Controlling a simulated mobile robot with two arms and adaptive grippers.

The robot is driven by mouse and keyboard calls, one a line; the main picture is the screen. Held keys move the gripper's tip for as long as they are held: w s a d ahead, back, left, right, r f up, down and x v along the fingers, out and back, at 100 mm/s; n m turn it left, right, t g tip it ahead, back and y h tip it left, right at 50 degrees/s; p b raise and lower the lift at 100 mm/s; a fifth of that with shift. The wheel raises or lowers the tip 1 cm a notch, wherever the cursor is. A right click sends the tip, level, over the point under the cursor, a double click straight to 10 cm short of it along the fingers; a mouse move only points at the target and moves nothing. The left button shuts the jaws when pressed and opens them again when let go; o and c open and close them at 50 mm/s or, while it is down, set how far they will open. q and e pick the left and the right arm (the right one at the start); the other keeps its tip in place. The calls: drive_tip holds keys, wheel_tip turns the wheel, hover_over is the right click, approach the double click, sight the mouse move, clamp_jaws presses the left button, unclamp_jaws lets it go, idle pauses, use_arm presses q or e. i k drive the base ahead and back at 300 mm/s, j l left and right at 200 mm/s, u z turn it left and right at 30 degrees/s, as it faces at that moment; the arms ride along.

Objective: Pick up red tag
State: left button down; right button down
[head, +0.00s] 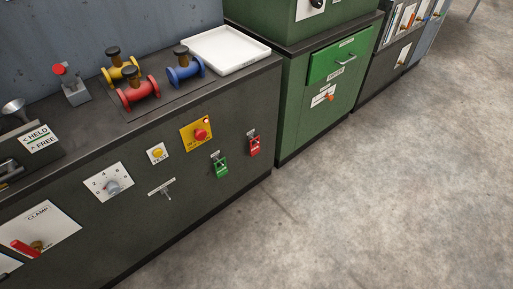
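The red tag (254,146) hangs on the front face of the dark cabinet, near its right end. It seems to hang from a small hook or clip under a pale label. A green tag (221,168) hangs in the same way to its left and a little lower. Neither of my grippers shows in the head view, and nothing touches the red tag.
The dark cabinet's front also carries a yellow plate with a red button (201,134), a dial (112,187) and a T-handle (166,192). Valve-like spools and a white tray (224,50) stand on top. A green cabinet (316,110) adjoins. The concrete floor (390,200) is clear.

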sight(254, 149)
drive_tip(key=i+l+u, duration=0.1)
drive_tip(key=l, duration=0.2)
drive_tip(key=i+l, duration=0.25)
drive_tip(key=i+l+u, duration=0.15)
drive_tip(key=l, duration=0.25)
drive_tip(key=i+l+u, duration=0.1)
drive_tip(key=l, duration=0.25)
drive_tip(key=i+l+u, duration=0.1)
drive_tip(key=l, duration=0.25)
drive_tip(key=i, duration=0.05)
